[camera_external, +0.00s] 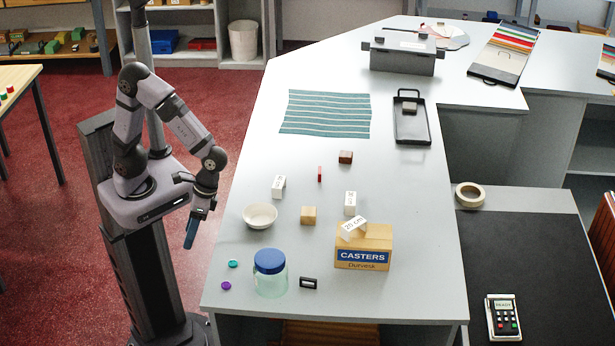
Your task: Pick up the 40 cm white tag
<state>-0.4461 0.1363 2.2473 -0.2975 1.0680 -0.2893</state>
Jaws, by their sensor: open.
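Three white tags are in view. One white tag (279,186) stands behind the white bowl, and another white tag (350,203) stands behind the casters box; their print is too small to read surely. A third white tag (354,228) rests tilted on the casters box (363,250) and seems to read 20 cm. I cannot tell which one is marked 40 cm. My gripper (190,238) hangs pointing down beside the counter's left edge, over the red floor, apart from all the tags. It is open, and its blue fingers overlap in this view.
On the counter (230,285), a white bowl (260,216), a wooden cube (308,215), a blue-lidded jar (270,275) and a dark block (345,157) surround the tags. A red piece (319,174) stands between. A striped cloth (325,113) and black tray (411,125) lie farther back.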

